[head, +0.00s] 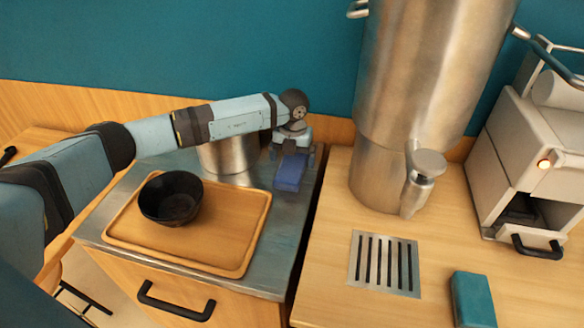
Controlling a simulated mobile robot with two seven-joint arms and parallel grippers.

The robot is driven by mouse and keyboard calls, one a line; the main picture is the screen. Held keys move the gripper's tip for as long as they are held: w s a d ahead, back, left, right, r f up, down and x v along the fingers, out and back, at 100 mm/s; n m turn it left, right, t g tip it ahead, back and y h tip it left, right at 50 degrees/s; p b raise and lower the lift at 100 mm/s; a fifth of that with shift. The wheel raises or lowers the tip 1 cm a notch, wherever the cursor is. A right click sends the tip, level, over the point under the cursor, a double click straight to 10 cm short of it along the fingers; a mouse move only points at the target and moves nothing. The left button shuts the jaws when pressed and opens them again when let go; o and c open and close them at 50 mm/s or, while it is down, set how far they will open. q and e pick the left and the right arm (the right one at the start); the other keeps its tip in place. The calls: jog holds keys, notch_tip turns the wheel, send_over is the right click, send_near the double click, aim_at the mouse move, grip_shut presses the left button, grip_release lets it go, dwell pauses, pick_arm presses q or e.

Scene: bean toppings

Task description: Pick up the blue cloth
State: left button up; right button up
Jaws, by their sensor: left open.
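The blue cloth (291,172) is a small folded blue block on the grey metal counter top, near its right edge and behind the wooden tray. My left gripper (291,155) is directly above the cloth and pointing down, with its fingers at the cloth's upper end. The gripper is open. The arm and gripper cover part of the cloth's far end, and I cannot tell if the fingers touch it. My right gripper is not in view.
A black bowl (171,199) sits on the wooden tray (228,262). A metal pot (228,156) stands left of the cloth. A tall steel dispenser (378,172), a slotted drain plate (384,294), a teal block (473,300) and a machine (497,178) are on the right counter.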

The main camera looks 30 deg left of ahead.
aim_at(293, 162)
pick_arm(q)
notch_tip(293, 162, down, 2)
jog(key=shift+f, duration=0.1)
jog(key=c, duration=0.9)
jog(key=shift+c, duration=0.2)
jog(key=shift+r, duration=0.2)
notch_tip(293, 162, up, 20)
jog(key=shift+o, duration=0.5)
jog(key=shift+f, duration=0.15)
